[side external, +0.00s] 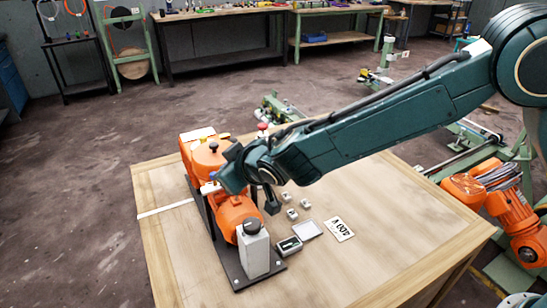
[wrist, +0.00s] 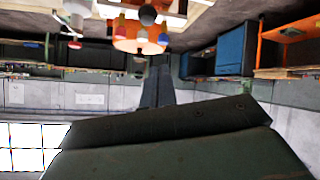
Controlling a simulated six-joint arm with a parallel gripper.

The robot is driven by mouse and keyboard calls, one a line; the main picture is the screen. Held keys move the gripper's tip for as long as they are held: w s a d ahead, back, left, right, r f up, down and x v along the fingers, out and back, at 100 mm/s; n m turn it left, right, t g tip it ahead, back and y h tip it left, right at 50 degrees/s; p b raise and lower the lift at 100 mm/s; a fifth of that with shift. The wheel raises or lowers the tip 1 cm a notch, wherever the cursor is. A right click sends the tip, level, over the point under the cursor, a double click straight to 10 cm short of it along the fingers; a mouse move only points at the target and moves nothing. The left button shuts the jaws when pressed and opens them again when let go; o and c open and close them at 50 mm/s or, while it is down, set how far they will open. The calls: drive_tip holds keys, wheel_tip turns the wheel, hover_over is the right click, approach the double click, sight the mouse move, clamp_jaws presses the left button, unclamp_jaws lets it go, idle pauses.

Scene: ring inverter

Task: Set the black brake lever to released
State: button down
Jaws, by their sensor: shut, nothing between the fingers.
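An orange machine (side external: 236,207) stands on a dark base plate on the table. A black ball knob (side external: 213,146) stands up at its far end; it may be the brake lever's end. In the wrist view, upside down, a dark ball (wrist: 148,15) shows in front of an orange body (wrist: 128,30). I cannot tell which setting the lever has. My gripper (wrist: 159,62) has its dark fingers together and empty, beside the machine's upper part. In the side view its fingertips are hard to make out against the machine. I cannot tell whether they touch anything.
A grey block (side external: 256,256) with a black knob stands at the machine's near end. A red knob (side external: 262,126) stands behind my arm. Small grey blocks (side external: 292,214), a dark box (side external: 289,246) and a "400 V" card (side external: 339,229) lie to the right. The near tabletop is clear.

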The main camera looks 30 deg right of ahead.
drive_tip(key=shift+f+v, duration=0.25)
drive_tip(key=shift+v, duration=2.05)
drive_tip(key=shift+s, duration=0.2)
drive_tip(key=s+d+r+m+g+h, duration=0.1)
drive_tip(key=s+d+r, duration=0.25)
drive_tip(key=d, duration=0.35)
drive_tip(key=s+d+r+m+g, duration=0.1)
drive_tip(key=s+d+r, duration=0.25)
drive_tip(key=d, duration=0.35)
drive_tip(key=s+d+r+m+g+h, duration=0.1)
drive_tip(key=s+d+r+m, duration=0.1)
drive_tip(key=d+r, duration=0.35)
drive_tip(key=s+d+f+g, duration=0.1)
drive_tip(key=s+d, duration=0.5)
drive_tip(key=s, duration=0.6)
drive_tip(key=s+d+m+g, duration=0.1)
drive_tip(key=s+d, duration=0.5)
drive_tip(key=s, duration=0.6)
drive_tip(key=shift+d+f+m, duration=0.25)
drive_tip(key=shift+f+m, duration=0.05)
drive_tip(key=shift+f, duration=0.1)
